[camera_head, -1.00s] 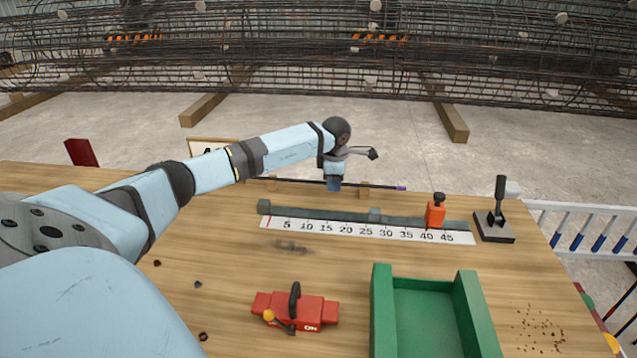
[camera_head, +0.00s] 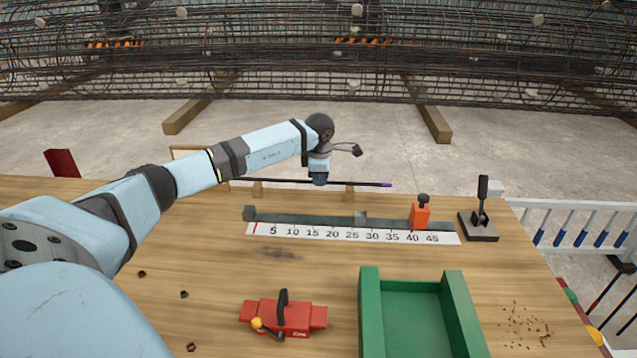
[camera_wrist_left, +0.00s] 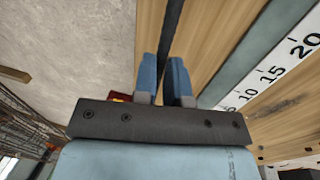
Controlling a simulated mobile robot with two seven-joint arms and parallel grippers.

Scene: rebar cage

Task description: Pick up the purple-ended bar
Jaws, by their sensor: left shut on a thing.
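The purple-ended bar (camera_head: 360,184) is a thin dark rod lying level at the far side of the table, with its purple tip (camera_head: 387,185) at the right. My left gripper (camera_head: 319,181) is at the bar's middle, pointing down. In the left wrist view the bar (camera_wrist_left: 172,40) runs between the two blue fingers (camera_wrist_left: 163,85), which are shut on it. Wooden supports (camera_head: 349,191) stand just under or behind the bar; I cannot tell whether it touches them. My right gripper is not in view.
A ruler strip (camera_head: 340,235) with a grey rail and an orange stop (camera_head: 420,214) lies nearer. A black lever tool (camera_head: 480,225), a red device (camera_head: 300,316) and a green tray (camera_head: 368,310) stand on the table. A rebar cage (camera_head: 300,70) lies beyond.

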